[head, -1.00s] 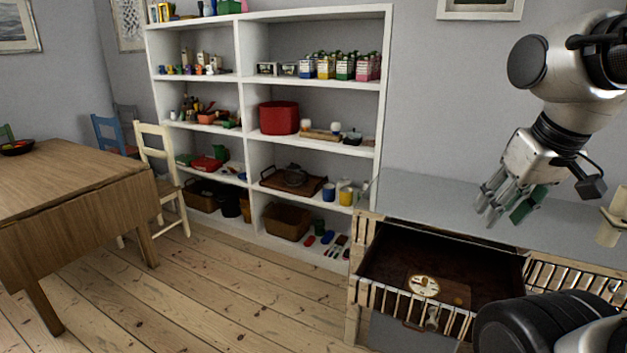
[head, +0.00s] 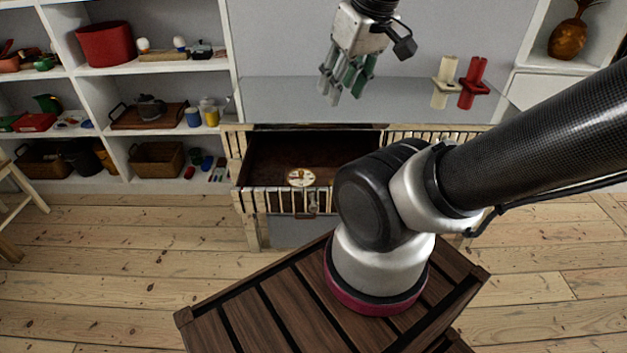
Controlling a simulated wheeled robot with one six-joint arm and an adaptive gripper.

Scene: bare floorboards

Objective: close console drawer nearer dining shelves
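The console (head: 300,100) has a grey top and slatted drawer fronts. Its left drawer (head: 268,200), on the side of the white shelves (head: 103,80), is pulled out and open. A round, pale clock-like thing (head: 301,177) lies inside it. The drawer's right part is hidden behind my arm. The right drawer (head: 430,135) appears shut, though my arm covers part of it. My gripper (head: 345,88) hangs above the console top, behind the open drawer, fingers pointing down. Its fingers are apart with nothing between them.
A cream candle holder (head: 444,82) and a red one (head: 472,84) stand on the console top, right of my gripper. Shelves with many items stand at left.

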